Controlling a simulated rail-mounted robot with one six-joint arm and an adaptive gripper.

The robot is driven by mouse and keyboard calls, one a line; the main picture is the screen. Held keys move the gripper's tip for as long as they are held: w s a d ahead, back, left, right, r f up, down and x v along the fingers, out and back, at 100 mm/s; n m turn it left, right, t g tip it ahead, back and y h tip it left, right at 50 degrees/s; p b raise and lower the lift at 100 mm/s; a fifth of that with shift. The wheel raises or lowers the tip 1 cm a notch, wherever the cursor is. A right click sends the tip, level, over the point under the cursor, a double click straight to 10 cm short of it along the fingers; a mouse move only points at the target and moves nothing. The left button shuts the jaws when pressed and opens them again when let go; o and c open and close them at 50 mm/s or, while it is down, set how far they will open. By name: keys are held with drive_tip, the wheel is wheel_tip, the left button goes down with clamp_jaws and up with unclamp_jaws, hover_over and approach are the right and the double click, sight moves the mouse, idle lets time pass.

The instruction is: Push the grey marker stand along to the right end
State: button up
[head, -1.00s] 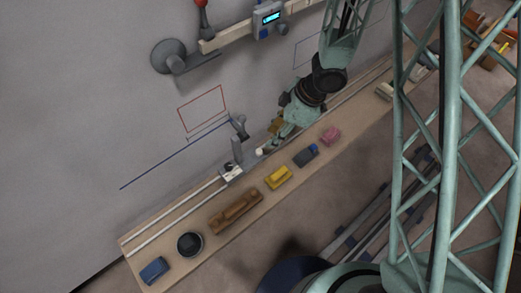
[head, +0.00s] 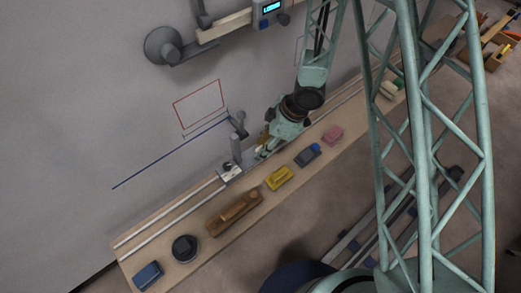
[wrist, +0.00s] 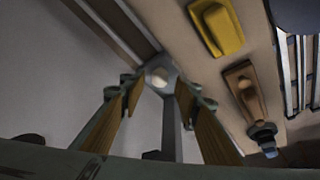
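The grey marker stand (head: 236,151) is upright on the pale rails of the long wooden bench. It has a whitish base block (head: 231,173), and its upper arm reaches toward the wall near the right end of a blue line. My gripper (head: 261,151) is low beside the stand, on its right. In the wrist view my gripper (wrist: 160,90) has its tan-padded fingers apart. A pale round knob (wrist: 157,77) and a grey post appear between them. I cannot tell whether either finger touches the stand.
On the bench's front strip lie a blue block (head: 148,275), a dark round dish (head: 185,248), a brown wooden piece (head: 234,211), a yellow block (head: 279,178), a dark-blue item (head: 307,154) and a pink block (head: 332,135). A red outline (head: 200,104) marks the wall.

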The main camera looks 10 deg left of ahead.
drive_tip(key=shift+x, duration=0.75)
clamp_jaws()
